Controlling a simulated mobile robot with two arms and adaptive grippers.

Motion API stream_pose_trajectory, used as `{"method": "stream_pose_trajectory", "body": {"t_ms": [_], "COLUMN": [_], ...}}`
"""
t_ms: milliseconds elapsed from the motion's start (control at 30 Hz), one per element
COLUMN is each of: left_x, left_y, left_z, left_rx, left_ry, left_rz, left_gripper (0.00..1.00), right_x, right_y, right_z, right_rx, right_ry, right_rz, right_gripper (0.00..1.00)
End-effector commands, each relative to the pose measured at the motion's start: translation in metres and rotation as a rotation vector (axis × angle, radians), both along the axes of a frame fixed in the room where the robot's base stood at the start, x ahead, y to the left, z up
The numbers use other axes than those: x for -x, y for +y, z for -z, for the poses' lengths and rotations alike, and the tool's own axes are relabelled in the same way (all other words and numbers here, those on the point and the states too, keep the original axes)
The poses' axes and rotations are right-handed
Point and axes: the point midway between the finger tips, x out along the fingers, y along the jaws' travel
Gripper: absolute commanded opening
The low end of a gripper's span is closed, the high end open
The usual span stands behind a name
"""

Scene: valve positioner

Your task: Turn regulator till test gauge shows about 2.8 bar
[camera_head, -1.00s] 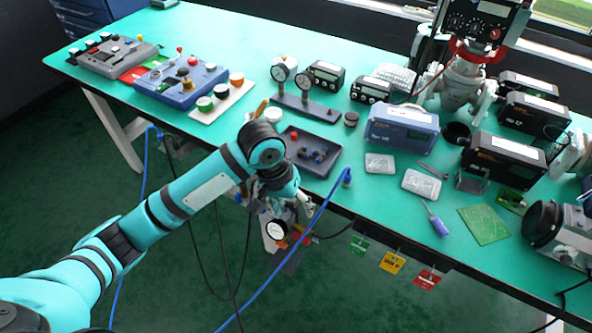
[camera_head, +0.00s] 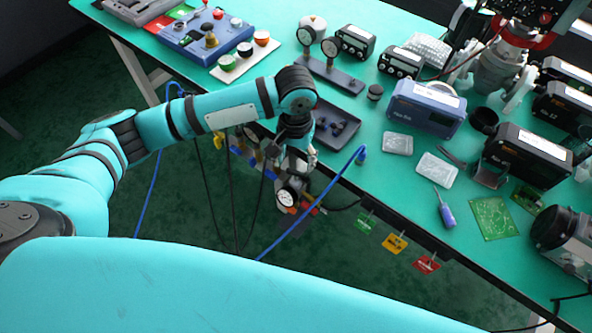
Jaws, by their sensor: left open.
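A round white-faced gauge (camera_head: 287,197) hangs at the table's front edge, below my left gripper (camera_head: 300,160). Its needle is too small to read. The regulator cannot be told apart with certainty; fittings with orange and red parts (camera_head: 308,206) sit beside the gauge, partly hidden. My left gripper points down at the table edge, just above the gauge, with its fingers open. I cannot tell whether it touches anything. Two more round gauges stand on a dark bar on the table, one at the left (camera_head: 311,29) and one nearer (camera_head: 330,47). My right gripper is not in view.
A dark tray (camera_head: 335,128) with small parts lies behind the left gripper. A blue hose (camera_head: 316,207) and black cables hang by the edge. Green, yellow and red tags (camera_head: 395,243) hang to the right. A large teal part of my own body fills the bottom.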

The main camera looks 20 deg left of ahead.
Motion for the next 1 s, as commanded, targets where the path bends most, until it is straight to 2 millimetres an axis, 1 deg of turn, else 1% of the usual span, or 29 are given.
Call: {"method": "stream_pose_trajectory", "body": {"t_ms": [33, 100, 200, 300, 500, 733, 767, 1000], "left_x": [0.001, 0.001, 0.001, 0.000, 0.000, 0.000, 0.000, 0.000], "left_y": [0.000, 0.000, 0.000, 0.000, 0.000, 0.000, 0.000, 0.000], "left_z": [0.012, 0.026, 0.042, 0.053, 0.063, 0.064, 0.064, 0.064], "left_rx": [-0.001, -0.001, -0.001, -0.001, 0.000, 0.000, 0.000, 0.000], "left_ry": [0.003, 0.003, 0.002, 0.001, 0.000, -0.001, -0.001, -0.001], "left_rz": [0.001, 0.000, 0.000, 0.000, 0.002, 0.002, 0.002, 0.001], "left_gripper": [0.58, 0.58, 0.58, 0.58, 0.58, 0.58, 0.55, 0.24], "right_x": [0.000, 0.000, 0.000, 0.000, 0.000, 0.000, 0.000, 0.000], "right_y": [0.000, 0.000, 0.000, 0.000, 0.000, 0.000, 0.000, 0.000], "right_z": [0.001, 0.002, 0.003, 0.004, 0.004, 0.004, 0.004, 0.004], "right_rx": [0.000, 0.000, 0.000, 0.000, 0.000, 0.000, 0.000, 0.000], "right_ry": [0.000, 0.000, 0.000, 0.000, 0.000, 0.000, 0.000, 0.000], "right_rz": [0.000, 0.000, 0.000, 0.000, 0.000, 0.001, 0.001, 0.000], "right_gripper": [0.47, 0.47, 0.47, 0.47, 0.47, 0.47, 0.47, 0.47]}}
